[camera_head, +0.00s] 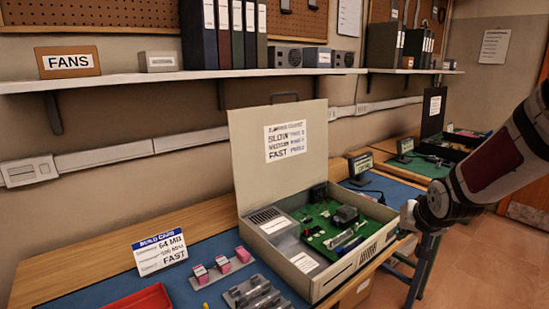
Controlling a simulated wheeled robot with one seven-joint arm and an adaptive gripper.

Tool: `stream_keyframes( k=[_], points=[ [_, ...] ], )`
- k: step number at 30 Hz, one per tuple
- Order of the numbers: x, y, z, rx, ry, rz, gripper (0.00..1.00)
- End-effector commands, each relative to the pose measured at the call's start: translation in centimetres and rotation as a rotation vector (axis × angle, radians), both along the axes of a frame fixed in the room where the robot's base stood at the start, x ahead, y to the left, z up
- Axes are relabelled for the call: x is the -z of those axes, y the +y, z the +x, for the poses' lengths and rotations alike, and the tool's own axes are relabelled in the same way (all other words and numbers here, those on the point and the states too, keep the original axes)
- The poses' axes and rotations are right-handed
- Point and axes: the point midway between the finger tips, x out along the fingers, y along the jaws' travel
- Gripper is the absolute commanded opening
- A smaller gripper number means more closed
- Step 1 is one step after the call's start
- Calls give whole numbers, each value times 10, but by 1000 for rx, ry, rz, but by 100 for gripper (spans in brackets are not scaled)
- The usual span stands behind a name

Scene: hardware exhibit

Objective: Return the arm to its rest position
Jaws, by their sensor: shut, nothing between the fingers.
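My arm (493,163) comes in from the right edge of the head view. It is light grey with a dark red panel, and it slopes down to the left. It ends in view at a rounded joint (440,203) beside the right side of the open case on the bench. No fingers of my gripper can be made out, so the gripper is not in view.
The open beige case (340,277) holds a green circuit board (345,225). Pink-topped blocks (222,264), a red tray (142,299) and a sign card (160,252) sit on the blue mat. A shelf (180,76) runs above. Floor (500,265) shows at right.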

Motion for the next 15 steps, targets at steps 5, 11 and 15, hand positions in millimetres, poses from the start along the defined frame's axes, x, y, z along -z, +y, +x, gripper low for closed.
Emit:
stream_keyframes(
  k=[5, 11, 15],
  points=[
    [-55, 30, -61, -46, 92, -105, 0],
    [-101, 60, -138, -86, 182, -162, 0],
    [-126, 80, -197, -125, 232, -170, 0]
  ],
)
